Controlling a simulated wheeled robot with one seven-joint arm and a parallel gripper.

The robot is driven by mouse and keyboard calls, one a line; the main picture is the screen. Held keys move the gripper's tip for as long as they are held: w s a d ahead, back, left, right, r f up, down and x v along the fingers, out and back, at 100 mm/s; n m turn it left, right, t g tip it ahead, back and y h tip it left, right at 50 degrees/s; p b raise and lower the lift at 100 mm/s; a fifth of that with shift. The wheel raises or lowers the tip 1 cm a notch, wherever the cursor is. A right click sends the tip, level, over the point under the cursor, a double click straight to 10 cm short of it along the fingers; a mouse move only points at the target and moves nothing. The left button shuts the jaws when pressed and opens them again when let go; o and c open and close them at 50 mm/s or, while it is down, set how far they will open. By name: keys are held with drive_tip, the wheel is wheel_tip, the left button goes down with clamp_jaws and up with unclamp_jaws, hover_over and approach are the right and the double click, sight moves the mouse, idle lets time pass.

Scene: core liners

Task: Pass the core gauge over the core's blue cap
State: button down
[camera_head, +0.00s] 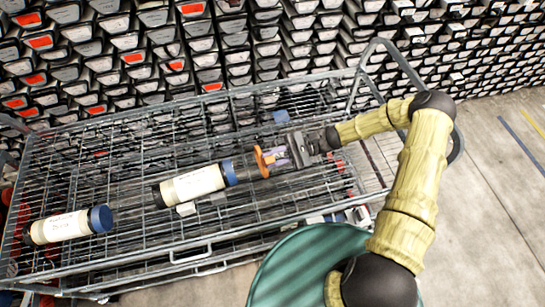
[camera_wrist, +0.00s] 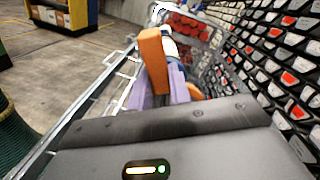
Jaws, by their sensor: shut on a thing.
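My gripper (camera_head: 284,155) is shut on the orange core gauge (camera_head: 263,161) and holds it above the wire cart. In the wrist view the gauge (camera_wrist: 153,60) stands upright beyond the purple fingers (camera_wrist: 180,92). The nearer white core (camera_head: 193,186) lies on the cart, its blue cap (camera_head: 229,172) facing the gauge. The gauge appears a short gap to the right of this cap, not around it. In the wrist view the gauge partly hides the blue cap (camera_wrist: 176,75). A second white core (camera_head: 60,227) with a blue cap (camera_head: 101,218) lies farther left.
The wire cart (camera_head: 110,150) has a raised handle (camera_head: 378,45) at its right end. A small blue item (camera_head: 281,117) is on the cart behind the gauge. Racks of boxes (camera_head: 200,40) stand behind. A green round surface (camera_head: 300,265) is in front; bare floor (camera_head: 490,190) lies right.

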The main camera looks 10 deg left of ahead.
sight(263, 162)
drive_tip(key=shift+s+a, duration=0.15)
drive_tip(key=shift+x, duration=1.2)
drive_tip(key=shift+a, duration=0.15)
drive_tip(key=p+x, duration=0.1)
drive_tip(key=x, duration=0.7)
idle(1.2)
idle(1.2)
drive_tip(key=shift+b+v, duration=0.55)
drive_tip(key=shift+v, duration=3.4)
